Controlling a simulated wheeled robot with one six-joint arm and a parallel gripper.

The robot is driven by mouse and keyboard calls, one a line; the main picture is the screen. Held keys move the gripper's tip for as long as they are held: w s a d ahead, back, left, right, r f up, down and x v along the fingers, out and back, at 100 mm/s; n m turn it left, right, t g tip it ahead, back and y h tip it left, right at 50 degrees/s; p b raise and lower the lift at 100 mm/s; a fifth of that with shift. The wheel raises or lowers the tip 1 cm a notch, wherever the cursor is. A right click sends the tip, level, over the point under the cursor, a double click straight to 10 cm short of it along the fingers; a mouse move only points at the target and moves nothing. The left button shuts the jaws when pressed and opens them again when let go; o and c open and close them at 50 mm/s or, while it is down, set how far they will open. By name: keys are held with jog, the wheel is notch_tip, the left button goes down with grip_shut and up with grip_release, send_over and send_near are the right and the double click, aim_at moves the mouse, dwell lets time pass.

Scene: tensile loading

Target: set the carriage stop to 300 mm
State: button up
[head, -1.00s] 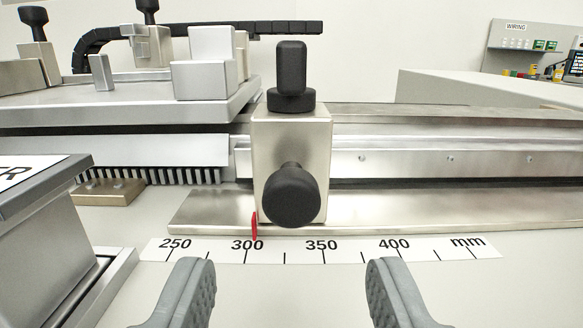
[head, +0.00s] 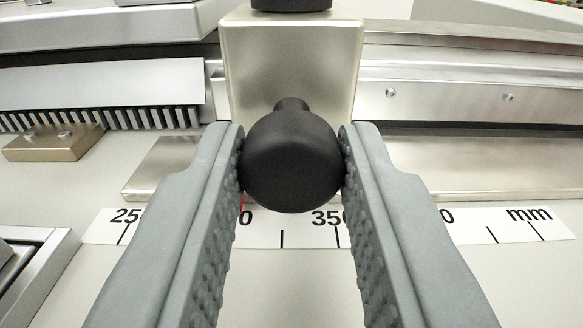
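The carriage stop is a pale metal block (head: 292,65) on the rail, with a black round knob (head: 292,165) on its front and a black top knob (head: 290,5) cut off by the picture's upper edge. My gripper (head: 292,170) has its grey fingers against both sides of the front knob, with no clear gap. A sliver of the red pointer (head: 242,201) shows beside the left finger, near the last zero of a mostly covered label. The white mm scale (head: 283,238) runs below. My fingers hide the 300 and 400 labels in part, so the exact reading cannot be told.
The rail (head: 470,95) runs on to the right of the block, with clear room along it. A carriage plate (head: 110,30) and a black toothed strip (head: 150,118) lie to the left. A small brass-coloured block (head: 50,145) sits at the left.

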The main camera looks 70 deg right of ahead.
grip_shut()
jog(key=shift+w+a, duration=0.1)
jog(key=shift+w, duration=0.15)
jog(key=o, duration=0.9)
grip_release()
jog(key=shift+c, duration=0.2)
jog(key=shift+a, duration=0.15)
jog(key=v, duration=1.7)
jog(key=shift+s+f, duration=0.1)
jog(key=shift+s, duration=0.05)
